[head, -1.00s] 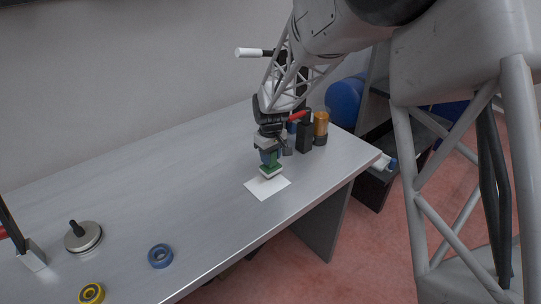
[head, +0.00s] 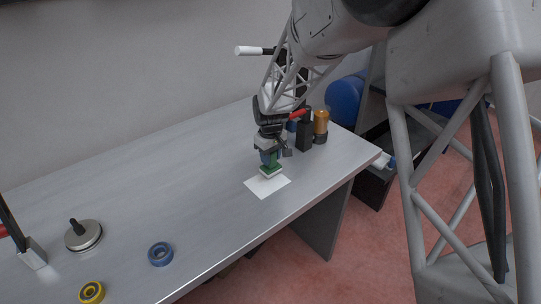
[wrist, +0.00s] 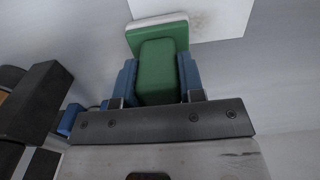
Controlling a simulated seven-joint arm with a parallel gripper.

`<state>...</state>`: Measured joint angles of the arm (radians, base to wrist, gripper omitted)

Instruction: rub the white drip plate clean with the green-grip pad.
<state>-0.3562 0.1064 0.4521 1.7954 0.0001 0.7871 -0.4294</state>
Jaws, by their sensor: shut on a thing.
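The white drip plate (head: 268,189) lies flat on the grey bench. It also shows in the wrist view (wrist: 222,12), with a faint brownish smudge near the pad. My gripper (head: 268,158) is shut on the green grip of the pad (head: 270,170), with blue fingers on both sides of the grip in the wrist view (wrist: 157,80). The pad's white underside layer is over the far part of the plate. I cannot tell for sure whether it touches the plate. The plate's far part is hidden by the pad.
A black block with a red-handled item (head: 304,134) and an amber-topped cylinder (head: 320,124) stand close behind the gripper. A round metal weight (head: 83,236), a blue ring (head: 161,255) and a yellow ring (head: 92,292) lie at left. The bench (head: 170,185) between is clear.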

